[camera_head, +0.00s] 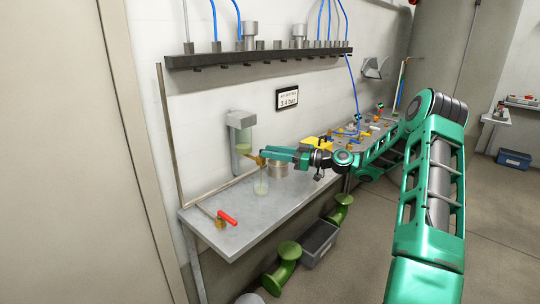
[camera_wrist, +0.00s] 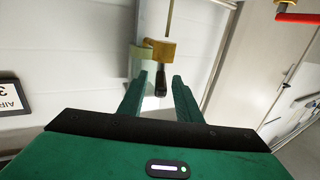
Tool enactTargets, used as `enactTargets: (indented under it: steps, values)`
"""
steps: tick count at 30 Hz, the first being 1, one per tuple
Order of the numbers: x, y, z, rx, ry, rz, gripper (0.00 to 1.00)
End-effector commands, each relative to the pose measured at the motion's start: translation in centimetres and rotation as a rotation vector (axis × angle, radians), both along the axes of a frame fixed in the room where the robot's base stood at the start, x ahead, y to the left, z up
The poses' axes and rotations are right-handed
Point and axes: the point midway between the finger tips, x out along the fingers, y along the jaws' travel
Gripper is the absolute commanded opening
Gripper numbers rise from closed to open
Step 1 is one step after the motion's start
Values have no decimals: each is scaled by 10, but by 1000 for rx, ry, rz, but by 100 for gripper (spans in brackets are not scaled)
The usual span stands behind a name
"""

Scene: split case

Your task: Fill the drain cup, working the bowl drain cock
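The filter bowl (camera_head: 243,139), clear with yellowish liquid low in it, hangs on the wall under a grey head. Its brass drain cock (camera_wrist: 158,50) with a dark lever (camera_wrist: 161,84) shows in the wrist view. My gripper (camera_head: 263,155) is at the cock, and its fingers (camera_wrist: 161,78) stand apart on either side of the lever, with visible gaps. A clear cup (camera_head: 261,186) stands on the bench below the cock, with some pale content that I cannot measure. The cup is not clear in the wrist view.
A metal pot (camera_head: 278,168) stands close behind the cup. A red-handled valve (camera_head: 228,217) sits near the front left of the grey bench (camera_head: 240,236). Green pipe pieces (camera_head: 285,268) and a grey bin (camera_head: 319,243) are on the floor.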

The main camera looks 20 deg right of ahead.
Motion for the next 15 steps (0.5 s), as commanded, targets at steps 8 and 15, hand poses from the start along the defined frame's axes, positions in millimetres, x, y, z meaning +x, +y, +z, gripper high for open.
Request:
enactTargets:
  steps: [8,15]
  values:
    - [-17,-20,0,-1,1,-4,31]
    - [-48,-54,-1,0,1,-4,31]
